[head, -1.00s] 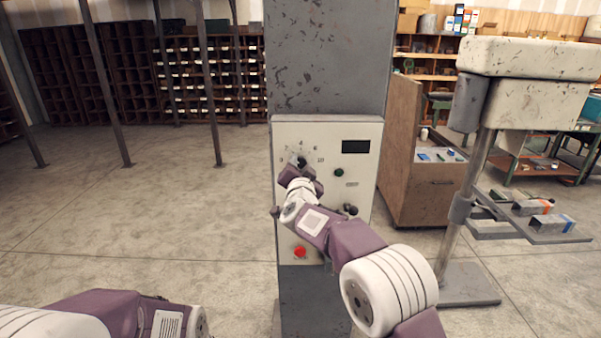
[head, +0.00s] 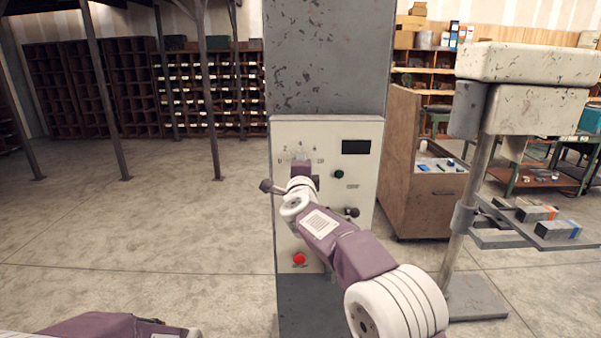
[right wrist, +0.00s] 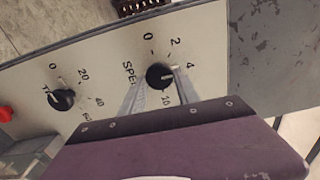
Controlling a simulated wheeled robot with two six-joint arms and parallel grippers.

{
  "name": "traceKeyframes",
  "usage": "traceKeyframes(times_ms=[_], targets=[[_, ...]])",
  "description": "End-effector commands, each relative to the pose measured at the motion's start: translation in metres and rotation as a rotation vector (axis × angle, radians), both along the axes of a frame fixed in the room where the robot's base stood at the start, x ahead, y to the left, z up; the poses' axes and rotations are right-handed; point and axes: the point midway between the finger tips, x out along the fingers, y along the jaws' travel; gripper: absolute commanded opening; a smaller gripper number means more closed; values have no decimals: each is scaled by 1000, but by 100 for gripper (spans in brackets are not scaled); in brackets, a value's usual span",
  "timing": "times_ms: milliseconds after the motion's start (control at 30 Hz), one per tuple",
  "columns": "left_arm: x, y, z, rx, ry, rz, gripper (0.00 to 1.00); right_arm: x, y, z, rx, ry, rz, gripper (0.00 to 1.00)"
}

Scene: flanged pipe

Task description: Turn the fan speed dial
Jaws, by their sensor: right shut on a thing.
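The speed dial (right wrist: 160,75) is a round black knob with a white pointer line on the pale control panel (head: 288,240). In the right wrist view, numbers ring it and part of "SPEED" is printed beside it. Its pointer faces right in that view, just below the 4. My right gripper (right wrist: 152,88) is shut on this dial, with a pale finger on each side. In the head view my right wrist covers the dial, and the right gripper is mostly hidden. My left arm shows at the bottom left, but its gripper is out of view.
A second black dial (right wrist: 62,98), marked 0, 20, 40, sits beside the speed dial. The panel also has a red button (head: 299,259), a green button (head: 339,174) and a dark display (head: 356,147). A drill-press-like machine (head: 522,88) stands at right. Open floor lies left.

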Motion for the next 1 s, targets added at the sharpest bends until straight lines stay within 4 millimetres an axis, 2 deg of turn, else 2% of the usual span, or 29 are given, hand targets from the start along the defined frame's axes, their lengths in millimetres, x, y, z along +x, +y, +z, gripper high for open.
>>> traceKeyframes(times_ms=[500, 1000], targets=[[0, 0, -25, 0, 0, 0, 36, 0, 0, -4, 471, 0, 0, 0], [0, 0, -35, 0, 0, 0, 36, 0, 1, -4, 730, 1, 0, 0]])
